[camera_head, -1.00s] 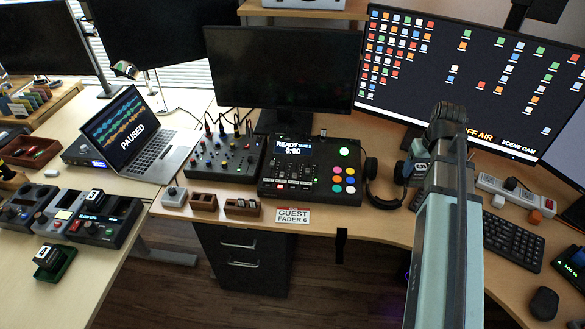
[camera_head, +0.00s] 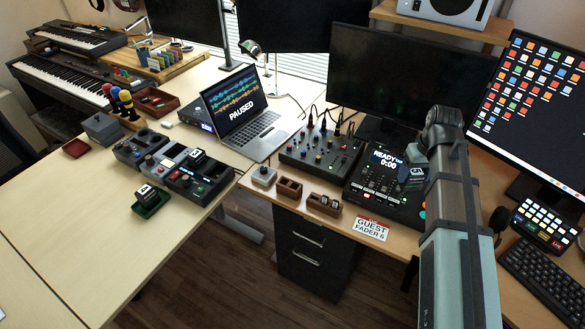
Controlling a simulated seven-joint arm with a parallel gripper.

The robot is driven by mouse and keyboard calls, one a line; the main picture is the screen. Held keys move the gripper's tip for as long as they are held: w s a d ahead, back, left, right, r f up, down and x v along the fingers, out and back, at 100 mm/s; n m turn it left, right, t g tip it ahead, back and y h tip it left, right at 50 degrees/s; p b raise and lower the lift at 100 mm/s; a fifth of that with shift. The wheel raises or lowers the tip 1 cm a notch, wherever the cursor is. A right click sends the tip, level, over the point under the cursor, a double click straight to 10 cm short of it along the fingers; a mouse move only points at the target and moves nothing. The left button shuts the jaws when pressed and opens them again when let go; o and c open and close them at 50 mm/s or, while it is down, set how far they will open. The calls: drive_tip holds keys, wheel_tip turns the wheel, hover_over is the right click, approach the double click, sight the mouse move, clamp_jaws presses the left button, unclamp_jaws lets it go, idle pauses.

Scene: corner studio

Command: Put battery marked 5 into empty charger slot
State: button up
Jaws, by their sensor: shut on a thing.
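My gripper (camera_head: 413,168) is at the right, above the right desk's dark mixer. It appears shut on a dark block with a pale marking, the battery (camera_head: 412,174); the marking is too small to read. A row of grey and black units with round knobs or openings, likely the charger (camera_head: 134,151), stands on the left table. A dark battery-like block (camera_head: 197,157) with a white label sits in the row's black right-hand unit (camera_head: 203,186). Another such block (camera_head: 147,193) sits in a green tray (camera_head: 150,210) in front. I cannot tell which slot is empty.
Small brown holders (camera_head: 289,187) (camera_head: 324,204) and a grey knob box (camera_head: 264,177) line the right desk's front edge. A laptop (camera_head: 240,110) stands behind the units. A grey box (camera_head: 102,128) stands left of them. The left table's front is clear.

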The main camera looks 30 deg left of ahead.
drive_tip(key=s+a+n, duration=0.3)
drive_tip(key=s+a, duration=0.4)
drive_tip(key=a, duration=1)
drive_tip(key=s+a+n+g, duration=0.1)
drive_tip(key=s+a+n, duration=0.2)
drive_tip(key=s+a, duration=0.95)
drive_tip(key=s+a+n, duration=0.3)
drive_tip(key=a, duration=1.8)
drive_tip(key=w+a+n, duration=0.2)
drive_tip(key=w+a, duration=0.2)
drive_tip(key=a, duration=0.5)
drive_tip(key=shift+y, duration=0.3)
drive_tip(key=shift+f, duration=4.5)
drive_tip(key=o, duration=1.4)
drive_tip(key=shift+f, duration=0.1)
